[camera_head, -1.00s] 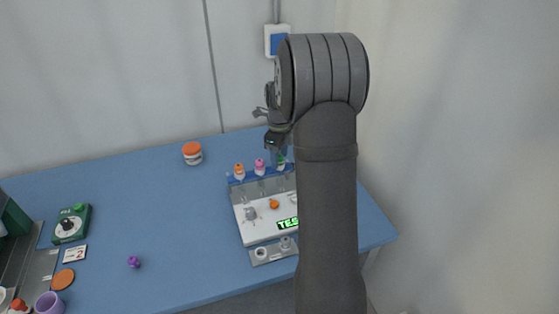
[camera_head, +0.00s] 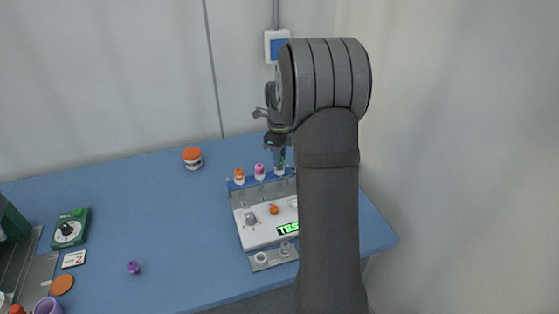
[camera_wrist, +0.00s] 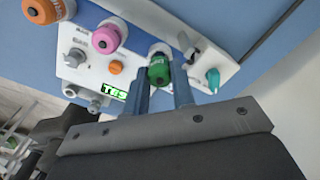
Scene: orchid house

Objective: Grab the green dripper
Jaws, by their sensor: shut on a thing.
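The green dripper (camera_wrist: 158,72) has a green body and a white end. In the wrist view it sits between the two blue-grey fingers of my gripper (camera_wrist: 164,88), which is shut on it. In the head view my gripper (camera_head: 278,158) is at the right end of the blue rack, and its fingers mostly hide the green dripper. A pink dripper (camera_wrist: 107,38) and an orange dripper (camera_wrist: 43,8) stand in a row beside it. I cannot tell whether the green dripper still rests in its place.
A white tester panel with a lit green display (camera_head: 288,228) lies in front of the rack. An orange-lidded jar (camera_head: 192,158) stands to the left, and a small purple piece (camera_head: 133,267) lies on the blue table (camera_head: 165,215). The wall is close behind.

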